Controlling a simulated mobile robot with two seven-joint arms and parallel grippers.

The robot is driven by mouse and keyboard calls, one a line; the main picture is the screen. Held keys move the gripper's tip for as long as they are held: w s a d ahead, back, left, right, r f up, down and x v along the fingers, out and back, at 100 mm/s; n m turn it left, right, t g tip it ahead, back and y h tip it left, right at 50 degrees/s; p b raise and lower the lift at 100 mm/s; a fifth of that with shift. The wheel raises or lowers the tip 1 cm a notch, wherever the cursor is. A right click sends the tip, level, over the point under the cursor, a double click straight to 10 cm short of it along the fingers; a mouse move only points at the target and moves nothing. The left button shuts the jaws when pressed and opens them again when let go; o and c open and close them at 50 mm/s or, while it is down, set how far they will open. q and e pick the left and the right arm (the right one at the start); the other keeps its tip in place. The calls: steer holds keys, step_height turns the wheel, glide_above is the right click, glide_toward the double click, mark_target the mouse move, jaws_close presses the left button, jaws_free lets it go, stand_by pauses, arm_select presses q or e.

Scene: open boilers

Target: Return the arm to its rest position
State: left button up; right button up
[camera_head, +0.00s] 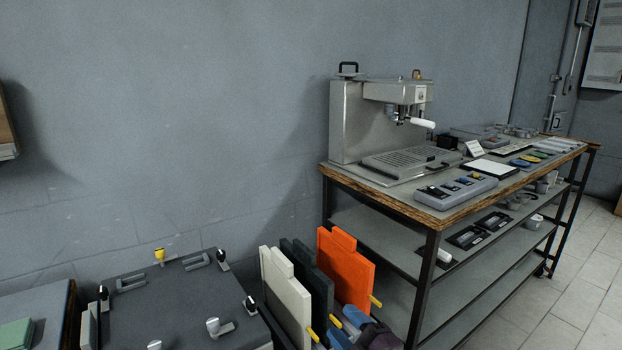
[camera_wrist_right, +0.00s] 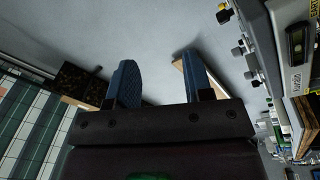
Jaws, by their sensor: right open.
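My right gripper (camera_head: 345,328) shows at the bottom edge of the head view, low beside the shelf bench. Its blue fingers are near the yellow handles of the upright panels. In the right wrist view the gripper (camera_wrist_right: 159,82) has its two blue fingers well apart, with nothing between them but bare grey surface. It is open and empty. Most of the right arm is outside the head view. My left gripper is not in view.
Upright white (camera_head: 287,295), dark (camera_head: 312,275) and orange (camera_head: 345,270) panels stand left of my right gripper. A dark unit (camera_head: 180,305) with several knobs is further left. An espresso machine (camera_head: 358,125) stands on the wood-edged bench (camera_head: 440,207). The floor (camera_head: 570,310) at right is clear.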

steer(key=s+d+f+m+g+h+p, duration=0.1)
steer(key=s+d+f+m+h, duration=0.2)
steer(key=s, duration=0.6)
steer(key=s+d+f+m+g+h+p, duration=0.2)
steer(key=s+d+f+m+h, duration=0.2)
steer(key=s+d+f+m, duration=0.4)
steer(key=s+d+f+m+g+h+p, duration=0.1)
steer(key=s+d+f+m+h, duration=0.3)
steer(key=s+d, duration=0.6)
step_height(320, 180, down, 3)
steer(key=shift+s+m+g, duration=0.6)
steer(key=shift+s+m, duration=0.5)
steer(key=shift+s, duration=0.05)
steer(key=shift+a, duration=0.1)
